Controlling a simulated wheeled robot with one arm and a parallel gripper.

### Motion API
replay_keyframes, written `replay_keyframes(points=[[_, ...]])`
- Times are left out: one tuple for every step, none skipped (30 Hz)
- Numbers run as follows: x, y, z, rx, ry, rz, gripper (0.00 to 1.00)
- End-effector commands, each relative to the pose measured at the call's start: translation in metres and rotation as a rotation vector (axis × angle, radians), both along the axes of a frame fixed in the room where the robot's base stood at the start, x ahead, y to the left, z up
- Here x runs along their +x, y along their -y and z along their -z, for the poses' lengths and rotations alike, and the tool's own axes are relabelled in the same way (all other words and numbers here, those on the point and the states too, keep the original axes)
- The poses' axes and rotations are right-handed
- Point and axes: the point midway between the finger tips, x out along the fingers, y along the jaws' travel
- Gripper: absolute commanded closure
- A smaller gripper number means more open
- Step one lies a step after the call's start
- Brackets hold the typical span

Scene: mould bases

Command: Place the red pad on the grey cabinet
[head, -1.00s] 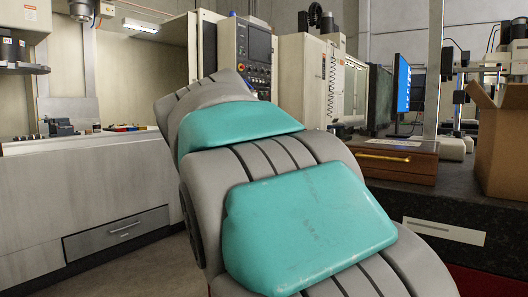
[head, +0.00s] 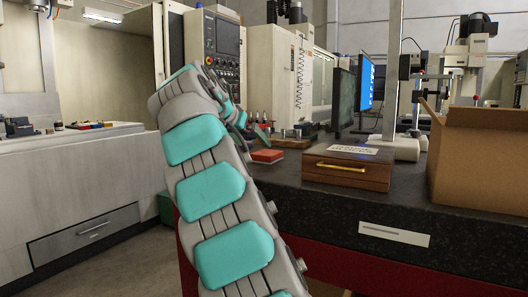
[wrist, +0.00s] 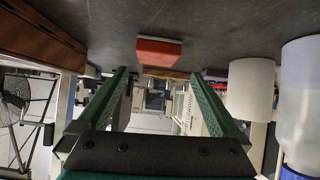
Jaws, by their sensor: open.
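The red pad (head: 267,156) lies flat on the dark worktop, to the left of the wooden box and just beyond my arm in the head view. In the wrist view, which looks upside down, the red pad (wrist: 160,53) sits on the dark surface, ahead of and between the fingertips. My gripper (wrist: 160,75) has its two green fingers wide apart with nothing between them. In the head view my gripper is small and partly hidden by my arm. A grey cabinet (head: 75,205) with a drawer stands at the left of the head view.
A wooden box (head: 347,167) with a brass handle and a cardboard box (head: 480,155) stand on the worktop (head: 400,206). Small bottles and tools stand behind the pad. A white cylinder (wrist: 251,88) and a translucent container (wrist: 302,85) are at right in the wrist view.

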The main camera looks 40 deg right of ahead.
Motion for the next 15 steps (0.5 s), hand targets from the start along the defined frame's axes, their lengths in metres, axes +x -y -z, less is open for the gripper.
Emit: replay_keyframes(points=[[0.001,0.01,-0.002,0.006,0.014,0.021,0.0],[0.001,0.012,-0.002,0.007,0.021,0.028,0.0],[0.002,0.015,-0.002,0.011,0.03,0.037,0.0],[0.002,0.017,-0.001,0.013,0.034,0.043,0.0],[0.002,0.018,0.0,0.015,0.036,0.046,0.0],[0.003,0.02,0.001,0.017,0.038,0.049,0.0],[0.003,0.021,0.002,0.018,0.039,0.051,0.0],[0.004,0.023,0.003,0.018,0.039,0.052,0.0],[0.005,0.026,0.006,0.019,0.04,0.053,0.0],[0.006,0.028,0.007,0.018,0.039,0.054,0.0],[0.007,0.031,0.01,0.019,0.039,0.054,0.0],[0.008,0.034,0.012,0.02,0.038,0.055,0.0],[0.009,0.036,0.014,0.02,0.038,0.055,0.0],[0.009,0.038,0.016,0.02,0.038,0.055,0.0],[0.01,0.04,0.017,0.02,0.038,0.055,0.0]])
